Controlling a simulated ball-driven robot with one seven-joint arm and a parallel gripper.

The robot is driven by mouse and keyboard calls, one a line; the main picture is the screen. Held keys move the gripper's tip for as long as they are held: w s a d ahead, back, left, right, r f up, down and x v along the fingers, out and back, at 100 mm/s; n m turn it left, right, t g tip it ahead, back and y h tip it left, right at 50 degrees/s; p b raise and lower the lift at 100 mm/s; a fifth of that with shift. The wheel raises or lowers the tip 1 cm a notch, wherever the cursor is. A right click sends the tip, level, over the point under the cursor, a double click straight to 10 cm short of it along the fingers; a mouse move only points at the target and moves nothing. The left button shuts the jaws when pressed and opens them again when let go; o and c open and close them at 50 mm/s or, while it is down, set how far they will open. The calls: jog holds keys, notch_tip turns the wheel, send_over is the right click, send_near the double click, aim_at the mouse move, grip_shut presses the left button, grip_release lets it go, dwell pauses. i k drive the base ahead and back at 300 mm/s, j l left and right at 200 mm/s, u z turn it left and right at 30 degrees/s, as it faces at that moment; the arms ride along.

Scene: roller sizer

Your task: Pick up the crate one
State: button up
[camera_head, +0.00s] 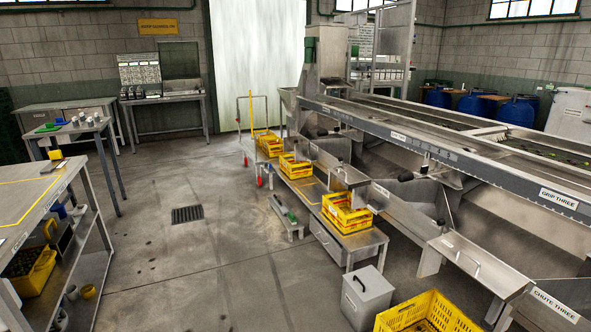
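Several yellow slatted crates are in view, and I cannot tell from any readable label which one is crate one. A near crate (353,221) sits on the low steel bench along the sizer. A middle crate (300,172) sits farther back along the same line. A far crate (272,151) stands beside the wheeled trolley, and I cannot tell exactly what it rests on. A larger crate (455,316) is at the bottom right, cut off by the frame edge. Another yellow crate (38,281) is under the left table. My gripper is not in view.
The roller sizer (430,150) fills the right, with a label reading "CHUTE THREE". A grey lidded bin (366,298) stands before the bench (367,241). A trolley (254,125) stands behind. The left table (30,207) bounds an open concrete floor with a drain grate (187,214).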

aim_at(294, 170)
jog(key=i+j+u, duration=0.25)
jog(key=i, duration=0.4)
jog(key=i+j+u, duration=0.3)
jog(key=i, duration=0.35)
jog(key=i+u, duration=0.25)
jog(key=i, duration=1.4)
jog(key=i+z, duration=0.1)
jog(key=i, duration=0.85)
jog(key=i+j, duration=0.15)
jog(key=i, duration=0.8)
jog(key=i+j+z, duration=0.1)
jog(key=i, duration=0.85)
jog(key=i+j+z, duration=0.1)
jog(key=i+z, duration=0.15)
jog(key=i, duration=1.55)
jog(key=i+z, duration=0.4)
jog(key=i+j+z, duration=0.15)
jog(key=i+z, duration=0.2)
jog(key=i, duration=0.2)
jog(key=i+z, duration=0.65)
jog(key=i+l, duration=0.05)
jog(key=i, duration=0.05)
